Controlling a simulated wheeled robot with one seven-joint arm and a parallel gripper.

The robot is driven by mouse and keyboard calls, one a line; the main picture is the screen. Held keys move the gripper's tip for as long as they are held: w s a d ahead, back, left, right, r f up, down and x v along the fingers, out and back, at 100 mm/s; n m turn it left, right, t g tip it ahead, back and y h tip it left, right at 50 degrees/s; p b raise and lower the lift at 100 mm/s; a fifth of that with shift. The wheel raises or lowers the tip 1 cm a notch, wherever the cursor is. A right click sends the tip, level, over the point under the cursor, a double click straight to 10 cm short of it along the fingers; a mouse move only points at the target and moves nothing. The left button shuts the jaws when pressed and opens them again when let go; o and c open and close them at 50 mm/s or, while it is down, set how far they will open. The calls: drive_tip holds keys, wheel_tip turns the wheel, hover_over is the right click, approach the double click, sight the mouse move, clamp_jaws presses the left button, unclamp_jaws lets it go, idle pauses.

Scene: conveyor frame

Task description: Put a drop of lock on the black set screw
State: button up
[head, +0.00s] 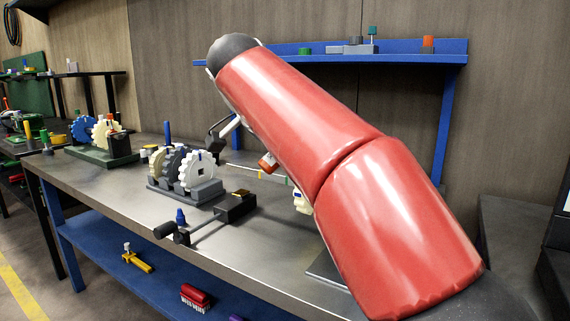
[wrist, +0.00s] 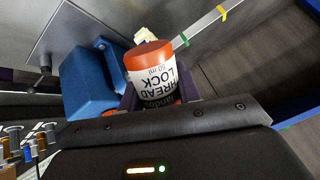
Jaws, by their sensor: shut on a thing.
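The thread lock bottle (wrist: 152,75), white with an orange top and a black lower label band, stands out between the dark purple fingers of my gripper (wrist: 158,93) in the wrist view. My gripper is shut on it. In the head view my red arm hides most of the gripper; a small orange and white piece (head: 268,163) shows below the arm, probably the bottle. A gear stand (head: 187,190) with cream and dark gears sits on the bench left of it. I cannot make out the black set screw in either view.
A black block with a rod (head: 236,207) lies in front of the gear stand, near a small blue piece (head: 180,216). A blue block (wrist: 88,82) is beside the bottle in the wrist view. A blue shelf (head: 330,58) runs along the wall. The bench's front strip is mostly clear.

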drive_tip(key=t+h+b, duration=0.1)
drive_tip(key=h, duration=0.1)
drive_tip(key=r+n+t+h+b, duration=0.1)
drive_tip(key=h+b, duration=0.1)
drive_tip(key=shift+a+t, duration=0.15)
drive_tip(key=shift+t, duration=0.15)
drive_tip(key=t+h+b, duration=0.1)
drive_tip(key=b, duration=0.1)
drive_tip(key=n+t+h+b, duration=0.1)
drive_tip(key=h+b, duration=0.1)
drive_tip(key=shift+r, duration=0.4)
drive_tip(key=shift+r+t+h+b, duration=0.3)
drive_tip(key=shift+t+h+b, duration=0.1)
drive_tip(key=shift+b, duration=0.25)
drive_tip(key=shift+r+n+t+h, duration=0.3)
drive_tip(key=shift+r+n+h, duration=0.1)
drive_tip(key=shift+r+h, duration=0.15)
